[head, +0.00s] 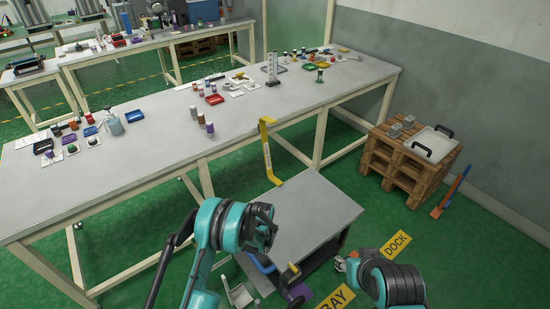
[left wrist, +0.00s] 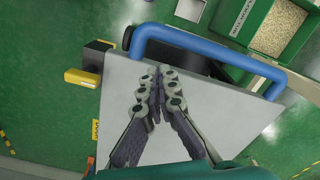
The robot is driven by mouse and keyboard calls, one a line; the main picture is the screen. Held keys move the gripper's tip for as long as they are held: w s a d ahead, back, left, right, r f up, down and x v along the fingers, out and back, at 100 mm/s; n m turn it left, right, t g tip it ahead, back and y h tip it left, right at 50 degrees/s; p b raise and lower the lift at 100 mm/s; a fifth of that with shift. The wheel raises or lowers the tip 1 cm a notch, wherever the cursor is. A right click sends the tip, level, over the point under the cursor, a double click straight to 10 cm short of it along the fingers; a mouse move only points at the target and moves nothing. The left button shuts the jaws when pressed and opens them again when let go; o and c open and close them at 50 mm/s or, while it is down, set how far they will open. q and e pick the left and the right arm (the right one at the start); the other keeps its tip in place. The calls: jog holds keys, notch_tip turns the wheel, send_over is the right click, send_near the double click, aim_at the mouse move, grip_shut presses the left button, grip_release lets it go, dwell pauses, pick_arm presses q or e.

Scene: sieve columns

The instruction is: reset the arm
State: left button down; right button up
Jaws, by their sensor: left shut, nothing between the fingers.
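My left gripper (head: 263,226) is above the near left part of a grey-topped cart (head: 318,205) in the head view. In the left wrist view its fingers (left wrist: 157,76) come together at the tips, with nothing held between them. The grey cart top (left wrist: 205,112) lies beyond the fingers there. My right gripper (head: 342,262) is low, at the cart's right side in the head view. It is small and partly hidden by its own arm, so its jaw state is unclear.
A long table (head: 150,145) with many small items stands behind the cart. A blue handle (left wrist: 205,38) and a green bin of grains (left wrist: 282,27) show beyond the fingers. Pallets (head: 408,160) stand right.

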pick_arm(q)
jog(key=shift+r, duration=0.1)
jog(key=s+a+r+n+t, duration=0.1)
jog(key=s+a+r, duration=0.1)
jog(key=r, duration=0.7)
jog(key=s+a+r+t, duration=0.1)
jog(key=a+r, duration=0.1)
jog(key=r, duration=0.8)
jog(key=s+a+r+n+t, duration=0.1)
jog(key=s+a+r, duration=0.1)
jog(key=r, duration=0.7)
jog(key=s+a+r+n+t, duration=0.1)
jog(key=s+a+r+t, duration=0.1)
jog(key=s, duration=0.7)
jog(key=s+a+r+n+t, duration=0.1)
jog(key=s+a+r+t, duration=0.1)
jog(key=s+a+r, duration=0.2)
jog(key=s+r, duration=0.3)
jog(key=s, duration=0.3)
jog(key=shift+s+a+r, duration=0.15)
jog(key=shift+s+a, duration=0.05)
jog(key=shift+a, duration=0.1)
